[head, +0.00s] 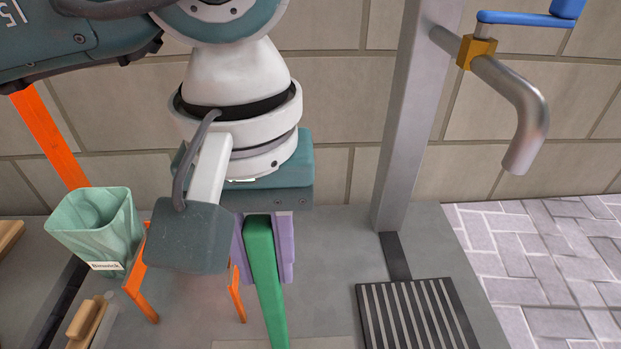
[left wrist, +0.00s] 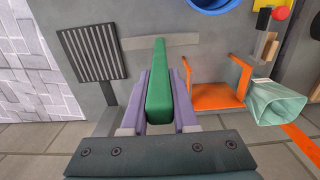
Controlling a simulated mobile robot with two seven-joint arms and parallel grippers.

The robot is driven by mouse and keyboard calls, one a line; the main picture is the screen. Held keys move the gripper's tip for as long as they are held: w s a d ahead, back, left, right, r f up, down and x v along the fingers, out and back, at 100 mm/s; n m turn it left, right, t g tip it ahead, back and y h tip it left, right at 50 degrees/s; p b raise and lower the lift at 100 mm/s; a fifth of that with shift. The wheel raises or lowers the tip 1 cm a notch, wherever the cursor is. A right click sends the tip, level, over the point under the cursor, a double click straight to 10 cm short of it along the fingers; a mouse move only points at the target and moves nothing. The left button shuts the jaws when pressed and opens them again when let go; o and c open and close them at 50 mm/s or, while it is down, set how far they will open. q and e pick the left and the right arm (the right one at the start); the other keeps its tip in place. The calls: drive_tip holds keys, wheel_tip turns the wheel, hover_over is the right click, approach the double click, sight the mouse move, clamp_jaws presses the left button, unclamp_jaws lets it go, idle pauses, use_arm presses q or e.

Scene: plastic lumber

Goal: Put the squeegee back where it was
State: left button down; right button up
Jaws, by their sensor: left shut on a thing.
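My left gripper (head: 264,250) has purple fingers and is shut on a long green bar, which I take to be the squeegee's handle (head: 265,285). In the left wrist view the green handle (left wrist: 159,85) lies between the purple fingers (left wrist: 160,120) and points away from the wrist. A pale strip (left wrist: 175,40) lies near the handle's far end; I cannot tell whether it belongs to the squeegee. The rest of the squeegee is hidden or out of the frame. My right gripper is in neither view.
An orange frame (left wrist: 215,96) stands beside the gripper, near a mint-green bin (head: 95,228). A wooden-handled tool (head: 87,320) lies at lower left. A grey post (head: 410,130), metal spout (head: 525,120) and slotted grate (head: 415,315) are right. A blue round container (left wrist: 212,4) shows in the wrist view.

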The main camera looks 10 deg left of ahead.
sight(258, 221)
use_arm(q)
wheel_tip(258, 221, down, 3)
drive_tip(key=shift+r+b, duration=0.1)
drive_tip(key=shift+b, duration=0.45)
drive_tip(key=c, duration=0.7)
unclamp_jaws()
wheel_tip(258, 221, up, 11)
drive_tip(key=p, duration=0.7)
drive_tip(key=shift+p, duration=0.4)
drive_tip(key=shift+r, duration=0.6)
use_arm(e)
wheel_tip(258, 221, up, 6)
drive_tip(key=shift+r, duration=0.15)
